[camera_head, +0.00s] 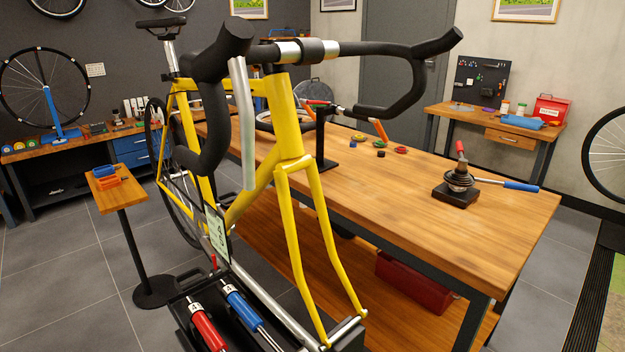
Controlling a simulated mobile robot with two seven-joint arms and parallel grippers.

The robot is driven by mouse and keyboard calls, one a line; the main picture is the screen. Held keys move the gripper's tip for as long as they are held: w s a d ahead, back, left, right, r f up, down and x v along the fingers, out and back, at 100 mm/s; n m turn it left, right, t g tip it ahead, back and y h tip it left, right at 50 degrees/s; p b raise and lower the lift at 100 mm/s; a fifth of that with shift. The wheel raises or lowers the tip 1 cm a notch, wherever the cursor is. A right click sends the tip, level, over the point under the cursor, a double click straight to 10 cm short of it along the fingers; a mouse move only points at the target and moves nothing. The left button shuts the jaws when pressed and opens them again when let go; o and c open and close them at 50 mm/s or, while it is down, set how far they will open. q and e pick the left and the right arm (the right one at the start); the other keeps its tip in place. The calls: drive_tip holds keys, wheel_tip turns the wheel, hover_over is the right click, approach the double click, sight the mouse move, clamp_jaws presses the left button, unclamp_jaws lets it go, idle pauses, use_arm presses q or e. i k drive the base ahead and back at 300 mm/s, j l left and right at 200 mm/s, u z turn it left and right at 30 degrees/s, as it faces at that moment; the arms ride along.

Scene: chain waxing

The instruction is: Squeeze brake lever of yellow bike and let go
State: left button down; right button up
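The yellow bike (285,115) stands in the centre of the head view with its front wheel off and its fork (318,235) pointing down to a metal bar. Its black drop handlebar (385,48) spans the top of the frame. A silver brake lever (243,125) hangs down beside the left-hand drop of the bar, apart from the black grip (205,110) at this angle. No second lever is clearly visible on the right-hand drop. Neither of my grippers is in view.
A wooden workbench (440,190) stands behind and right of the bike, with a black-based tool (456,190) on it. A small wooden stand (115,190) is at the left. Red (207,328) and blue (240,305) handled tools lie low in front.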

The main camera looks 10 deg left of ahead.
sight(237, 65)
drive_tip(key=l, duration=0.45)
drive_tip(key=k+l, duration=0.15)
drive_tip(key=l, duration=0.25)
drive_tip(key=l+u, duration=0.1)
drive_tip(key=l, duration=0.35)
drive_tip(key=k+l, duration=0.15)
drive_tip(key=l, duration=0.3)
